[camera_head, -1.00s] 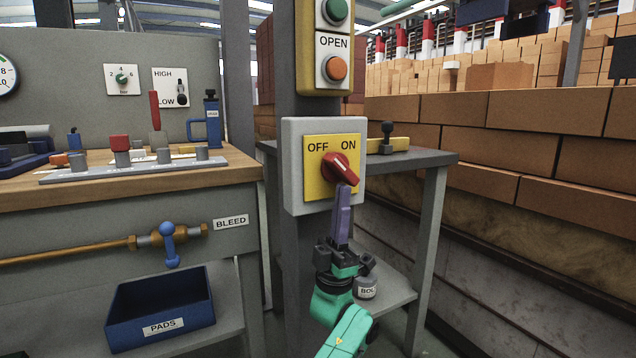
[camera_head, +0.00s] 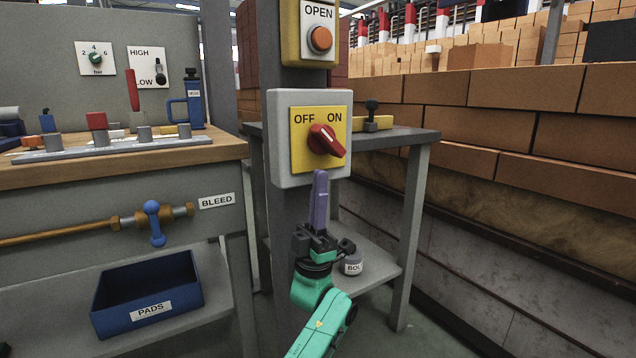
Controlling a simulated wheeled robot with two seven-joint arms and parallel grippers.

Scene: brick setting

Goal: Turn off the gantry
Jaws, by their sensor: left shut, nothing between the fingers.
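A red rotary knob (camera_head: 326,141) sits on a yellow plate (camera_head: 301,158) marked OFF at left and ON at right. The knob's bar slants down to the right. The plate is on a grey switch box (camera_head: 280,178) fixed to a grey post. My left gripper (camera_head: 320,173), with purple fingers pointing up, is shut and empty. Its fingertips are just below the knob and look apart from it, in front of the box's lower edge. My right gripper is not in view.
Above is a yellow box with an orange OPEN button (camera_head: 319,39). A workbench (camera_head: 120,164) with levers, a blue BLEED valve handle (camera_head: 154,222) and a blue PADS tray (camera_head: 113,319) stands left. A grey table (camera_head: 412,136) stands behind the post. Stacked bricks (camera_head: 430,125) fill the right.

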